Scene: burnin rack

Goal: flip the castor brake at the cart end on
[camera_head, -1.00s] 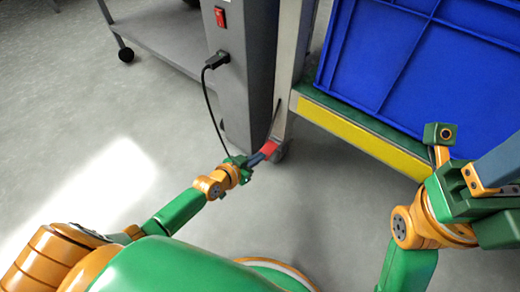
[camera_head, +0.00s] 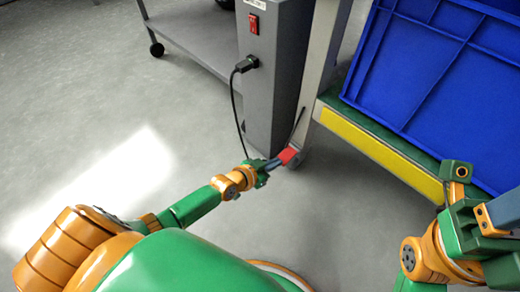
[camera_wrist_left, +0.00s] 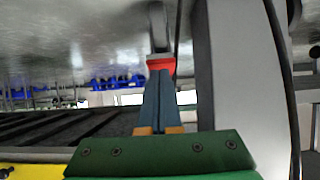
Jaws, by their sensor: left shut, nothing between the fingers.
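The castor brake is a small red pedal (camera_head: 288,156) low at the foot of the cart's grey corner post (camera_head: 318,85). In the left wrist view the red pedal (camera_wrist_left: 160,64) is straight ahead of my fingers, with a grey wheel part (camera_wrist_left: 158,25) beyond it. My left gripper (camera_head: 277,163) is shut and empty, its blue-grey fingertips at the pedal, seemingly touching it. My fingers (camera_wrist_left: 159,85) partly cover the pedal's near side. My right gripper (camera_head: 505,212) is at the right edge, away from the brake; its fingertips are cut off.
A blue crate (camera_head: 440,75) sits on the cart's shelf with a yellow front edge (camera_head: 380,155). A grey cabinet (camera_head: 275,100) with a red switch and plugged black cable (camera_head: 236,105) stands left of the post. A grey trolley (camera_head: 195,40) is behind. Floor at left is clear.

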